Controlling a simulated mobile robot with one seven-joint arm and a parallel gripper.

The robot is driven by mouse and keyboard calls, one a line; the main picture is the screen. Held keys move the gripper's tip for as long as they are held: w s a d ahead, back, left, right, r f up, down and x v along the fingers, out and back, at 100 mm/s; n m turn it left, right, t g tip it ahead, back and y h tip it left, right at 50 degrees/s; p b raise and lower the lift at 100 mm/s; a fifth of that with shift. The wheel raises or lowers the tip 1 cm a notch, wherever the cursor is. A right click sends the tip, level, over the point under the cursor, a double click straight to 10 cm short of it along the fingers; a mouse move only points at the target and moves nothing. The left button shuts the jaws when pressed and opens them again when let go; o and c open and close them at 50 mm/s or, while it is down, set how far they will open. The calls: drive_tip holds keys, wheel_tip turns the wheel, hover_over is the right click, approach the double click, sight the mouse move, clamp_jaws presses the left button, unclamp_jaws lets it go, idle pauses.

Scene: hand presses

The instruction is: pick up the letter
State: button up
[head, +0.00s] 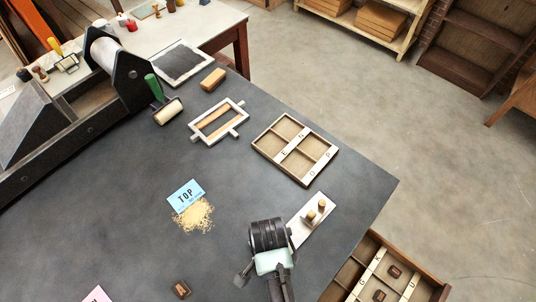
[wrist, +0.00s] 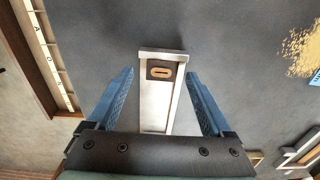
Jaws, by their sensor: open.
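In the wrist view a dark brown letter block (wrist: 151,73) with a pale, rounded, O-like face lies at the near end of a metal stick (wrist: 155,107). My gripper (wrist: 160,75) is open, with its blue fingers on either side of the stick and the block in the gap between them, not visibly touched. In the head view my gripper (head: 268,258) is over the near end of the stick (head: 304,232) and hides that block. Two wooden pieces stand on the stick's far part. Another brown letter block (head: 181,289) lies on the table at the bottom.
A drawer (head: 440,291) with brown blocks is at the lower right. A divided tray (head: 312,184), a white frame (head: 194,137), a roller (head: 168,112), a blue TOP card (head: 180,186) and a crumb pile (head: 193,216) lie on the dark table (head: 120,225). A press stands at upper left.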

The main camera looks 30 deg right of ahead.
drive_tip(key=shift+f, duration=1)
clamp_jaws()
